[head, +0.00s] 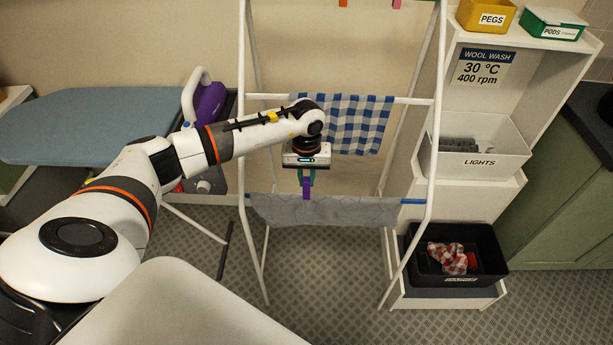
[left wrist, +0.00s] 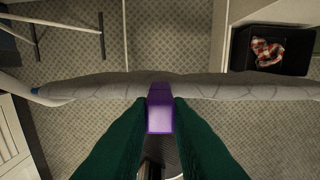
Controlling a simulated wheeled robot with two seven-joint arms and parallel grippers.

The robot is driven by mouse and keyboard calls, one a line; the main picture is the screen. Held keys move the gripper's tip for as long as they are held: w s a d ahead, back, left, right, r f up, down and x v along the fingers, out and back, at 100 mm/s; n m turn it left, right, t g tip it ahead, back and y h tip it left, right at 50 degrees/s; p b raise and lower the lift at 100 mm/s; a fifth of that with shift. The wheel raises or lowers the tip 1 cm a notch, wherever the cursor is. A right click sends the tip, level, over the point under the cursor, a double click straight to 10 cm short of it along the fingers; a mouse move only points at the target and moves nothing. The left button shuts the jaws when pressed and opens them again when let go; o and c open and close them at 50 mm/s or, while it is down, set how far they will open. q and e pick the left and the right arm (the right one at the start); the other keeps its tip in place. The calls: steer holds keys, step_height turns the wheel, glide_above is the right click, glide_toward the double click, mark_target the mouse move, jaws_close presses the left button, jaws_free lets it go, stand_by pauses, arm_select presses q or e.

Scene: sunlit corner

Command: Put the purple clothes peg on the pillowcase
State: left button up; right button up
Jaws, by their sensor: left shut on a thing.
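The purple clothes peg (head: 306,190) is held upright in my left gripper (head: 306,176), whose green fingers are shut on it. In the left wrist view the peg (left wrist: 160,112) sits between the green fingertips (left wrist: 160,118). The grey patterned cloth, which looks like the pillowcase (head: 350,211), hangs over the lower rail of the white drying rack. It also shows in the left wrist view (left wrist: 230,86). The peg's lower end is at the cloth's top edge, near its left part. I cannot tell whether it grips the cloth. My right gripper is not in view.
A blue checked cloth (head: 360,122) hangs on the upper rail of the white rack (head: 436,100), behind my arm. Shelves with a lights bin (head: 480,165) and a black crate (head: 490,250) stand right. An ironing board (head: 80,125) and purple iron (head: 208,102) are left.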

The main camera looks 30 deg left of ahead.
arm_select(q)
steer(key=shift+f+b, duration=1.6)
steer(key=shift+f, duration=0.15)
steer(key=o, duration=0.8)
steer(key=shift+r+p, duration=1.8)
steer(key=shift+r, duration=1.75)
